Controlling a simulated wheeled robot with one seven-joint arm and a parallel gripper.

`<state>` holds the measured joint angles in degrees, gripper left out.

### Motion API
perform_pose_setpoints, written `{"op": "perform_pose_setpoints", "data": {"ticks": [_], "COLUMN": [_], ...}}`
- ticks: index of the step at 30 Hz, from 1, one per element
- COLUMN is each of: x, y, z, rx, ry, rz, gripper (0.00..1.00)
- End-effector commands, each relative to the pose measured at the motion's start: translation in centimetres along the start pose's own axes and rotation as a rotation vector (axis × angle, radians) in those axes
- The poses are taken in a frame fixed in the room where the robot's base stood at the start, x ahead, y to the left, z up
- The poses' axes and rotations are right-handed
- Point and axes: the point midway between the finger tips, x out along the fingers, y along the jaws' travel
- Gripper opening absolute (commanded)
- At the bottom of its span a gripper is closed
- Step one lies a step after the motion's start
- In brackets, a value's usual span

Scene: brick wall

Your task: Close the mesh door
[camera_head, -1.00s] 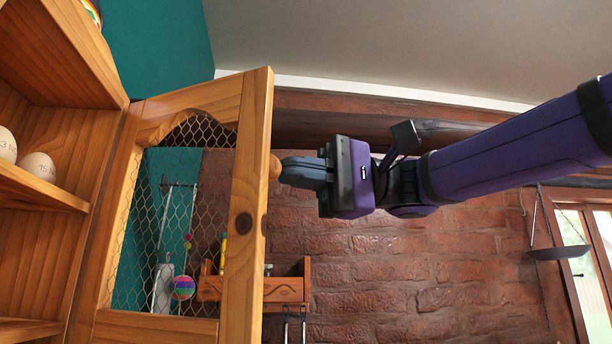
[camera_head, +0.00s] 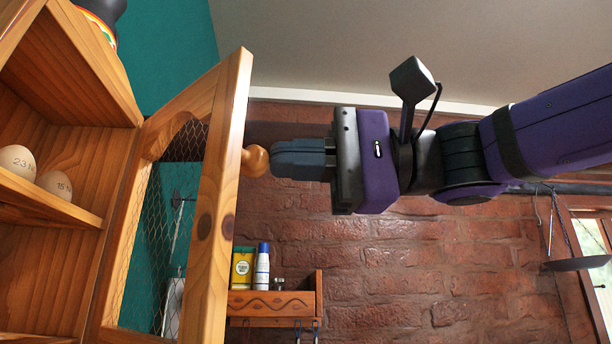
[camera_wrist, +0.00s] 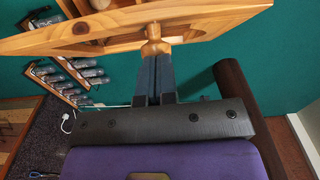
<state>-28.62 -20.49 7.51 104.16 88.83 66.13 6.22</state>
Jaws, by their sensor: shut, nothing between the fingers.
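The mesh door (camera_head: 218,200) is a wooden frame with wire mesh, standing ajar from the wooden cabinet (camera_head: 75,130) at the left of the head view. A round wooden knob (camera_head: 256,160) sticks out from the door's right side. My gripper (camera_head: 275,160) is shut and empty, just right of the knob, with its fingertips at or against it. In the wrist view the shut fingers (camera_wrist: 155,62) point at the knob (camera_wrist: 155,44), with the door frame (camera_wrist: 100,30) beyond. I cannot tell whether they press on it.
Eggs (camera_head: 55,184) lie on a cabinet shelf. A small wooden wall shelf (camera_head: 275,303) with bottles is behind the door. A hanging scale pan (camera_head: 577,263) is at the right. Space between the gripper and the brick wall (camera_head: 400,260) looks clear.

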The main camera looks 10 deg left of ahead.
Motion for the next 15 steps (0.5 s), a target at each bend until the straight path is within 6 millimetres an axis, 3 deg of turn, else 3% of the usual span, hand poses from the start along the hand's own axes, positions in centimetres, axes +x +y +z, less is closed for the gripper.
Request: {"op": "perform_pose_setpoints", "data": {"ticks": [6,15], "x": [2.5,6.7], "y": [-0.1,-0.3], "z": [4.2,8.1], "rx": [-0.003,0.001], "ry": [0.194,0.456], "rz": [0.004,0.008], "gripper": [0.00,0.00]}}
